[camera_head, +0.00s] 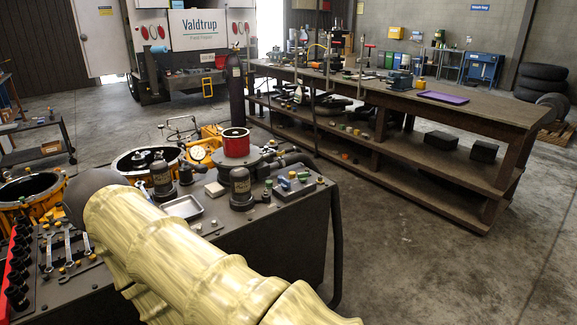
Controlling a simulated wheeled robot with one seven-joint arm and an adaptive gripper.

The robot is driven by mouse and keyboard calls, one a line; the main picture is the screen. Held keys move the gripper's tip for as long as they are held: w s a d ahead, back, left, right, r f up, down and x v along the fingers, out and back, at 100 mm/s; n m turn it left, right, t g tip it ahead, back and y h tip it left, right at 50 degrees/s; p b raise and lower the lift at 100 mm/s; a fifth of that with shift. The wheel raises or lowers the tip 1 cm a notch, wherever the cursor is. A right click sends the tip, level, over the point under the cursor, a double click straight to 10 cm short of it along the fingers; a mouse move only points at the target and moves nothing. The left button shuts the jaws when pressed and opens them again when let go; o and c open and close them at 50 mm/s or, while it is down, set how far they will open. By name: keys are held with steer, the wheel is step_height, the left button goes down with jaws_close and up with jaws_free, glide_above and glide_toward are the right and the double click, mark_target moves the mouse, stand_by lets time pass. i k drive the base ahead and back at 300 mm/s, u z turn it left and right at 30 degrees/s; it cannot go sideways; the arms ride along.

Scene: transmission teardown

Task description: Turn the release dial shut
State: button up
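I cannot make out with certainty which part is the release dial. On the dark bench (290,245) stands a round grey housing with a red, open-topped cylinder (236,145) on it. A yellow round part with a pale face (203,151) is just left of and behind it. To the right is a small block with green and blue knobs (292,184). My arm, in a pale cream cover, crosses the foreground and hides part of the bench. My gripper is not visible.
Dark bottles (162,179) and a metal tray (183,207) stand on the bench. Wrenches (68,247) and a red-edged socket rack (17,267) lie at left. A black hose (337,240) hangs at the bench's right. A long wooden workbench (420,105) stands behind; the right floor is clear.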

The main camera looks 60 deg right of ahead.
mark_target(302, 177)
steer(key=z, duration=0.6)
steer(key=i, duration=0.85)
steer(key=z, duration=0.9)
